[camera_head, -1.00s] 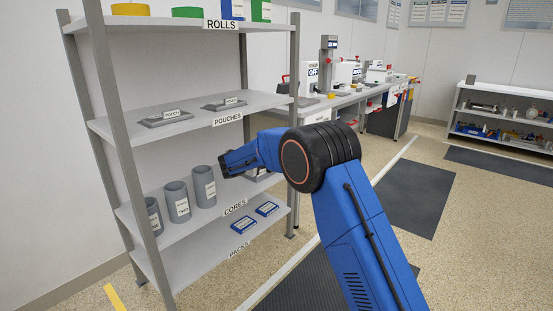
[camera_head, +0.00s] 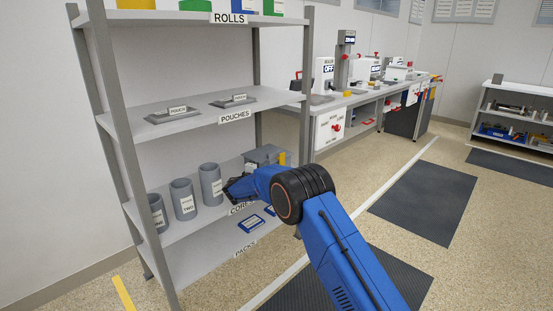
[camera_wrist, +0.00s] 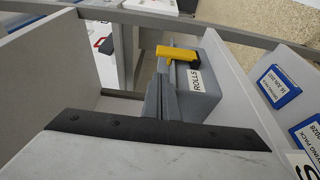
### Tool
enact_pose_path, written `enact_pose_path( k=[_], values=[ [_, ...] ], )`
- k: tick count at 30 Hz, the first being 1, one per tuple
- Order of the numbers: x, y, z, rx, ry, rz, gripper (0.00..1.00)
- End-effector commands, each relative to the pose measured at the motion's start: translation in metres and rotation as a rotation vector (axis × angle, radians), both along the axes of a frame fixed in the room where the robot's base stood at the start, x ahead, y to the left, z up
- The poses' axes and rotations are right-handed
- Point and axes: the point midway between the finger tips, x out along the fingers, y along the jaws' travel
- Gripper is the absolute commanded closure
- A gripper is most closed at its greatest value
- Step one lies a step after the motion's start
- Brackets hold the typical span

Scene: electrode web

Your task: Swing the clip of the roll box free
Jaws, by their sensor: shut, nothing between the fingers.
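The roll box (camera_head: 262,155) is a grey box at the right end of the cores shelf. In the wrist view the roll box (camera_wrist: 205,92) shows a ROLLS label on its face. Its yellow clip (camera_wrist: 178,53) lies across the box's top edge; the clip also shows as a yellow strip (camera_head: 282,158) in the head view. My gripper (camera_head: 230,190) is at the shelf front, between the grey cores and the box. In the wrist view my gripper (camera_wrist: 165,80) is shut and empty, pointing toward the box just short of the clip. Whether it touches the box is unclear.
Several grey cores (camera_head: 183,199) stand left of my gripper on the same shelf. Blue packs (camera_head: 250,223) lie on the shelf below. The pouch shelf (camera_head: 200,124) is above, and a grey upright post (camera_head: 306,90) stands right of the box.

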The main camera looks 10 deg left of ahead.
Motion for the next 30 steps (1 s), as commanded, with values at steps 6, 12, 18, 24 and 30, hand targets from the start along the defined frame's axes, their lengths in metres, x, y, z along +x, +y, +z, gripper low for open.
enact_pose_path(
  k=[6,12,18,24,30],
  values=[
    [0.002,-0.001,0.0,0.0,0.0,-0.001,1.0],
    [0.02,-0.008,0.0,0.002,-0.001,-0.002,1.0],
    [0.052,-0.019,-0.001,0.001,0.0,-0.002,1.0],
    [0.079,-0.028,0.0,0.001,0.0,-0.002,1.0],
    [0.092,-0.032,0.0,0.001,0.0,-0.001,1.0]
  ],
)
